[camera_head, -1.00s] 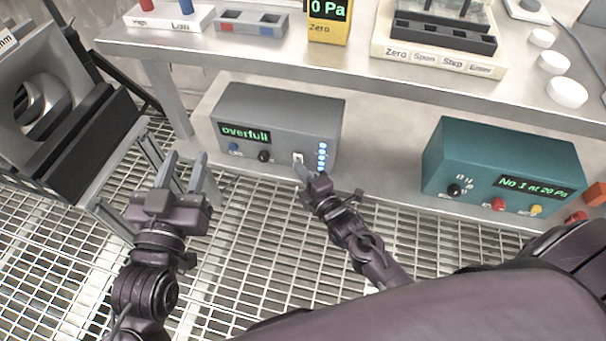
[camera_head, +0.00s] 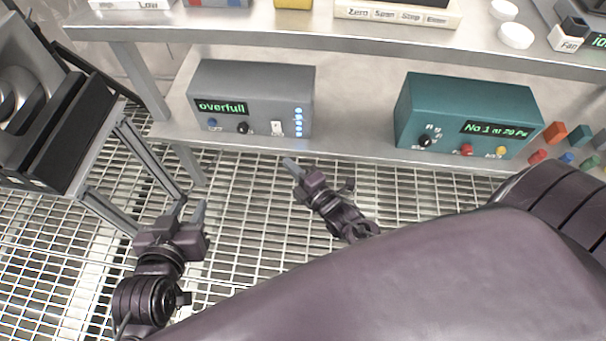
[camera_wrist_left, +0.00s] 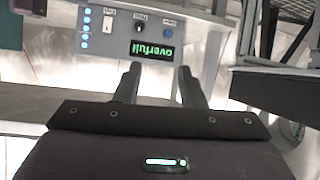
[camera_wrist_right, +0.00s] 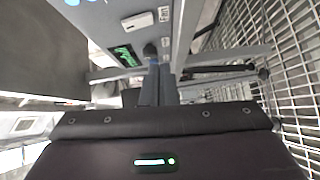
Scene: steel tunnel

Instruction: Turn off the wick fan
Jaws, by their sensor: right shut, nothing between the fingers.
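A grey box (camera_head: 252,88) with a green "overfull" display sits on the lower shelf. Its front has a blue knob, a black knob, a white rocker switch (camera_head: 277,128) and a column of lit blue dots. The switch also shows in the left wrist view (camera_wrist_left: 108,24) and the right wrist view (camera_wrist_right: 137,21). My left gripper (camera_head: 188,210) is open and empty, left of the box's front, over the grating.
A teal box (camera_head: 465,112) with knobs stands right on the same shelf. A small white block labelled "Fan" (camera_head: 567,43) with a black top is on the upper bench (camera_head: 300,28). A dark machine on a metal frame stands left. Grating lies below.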

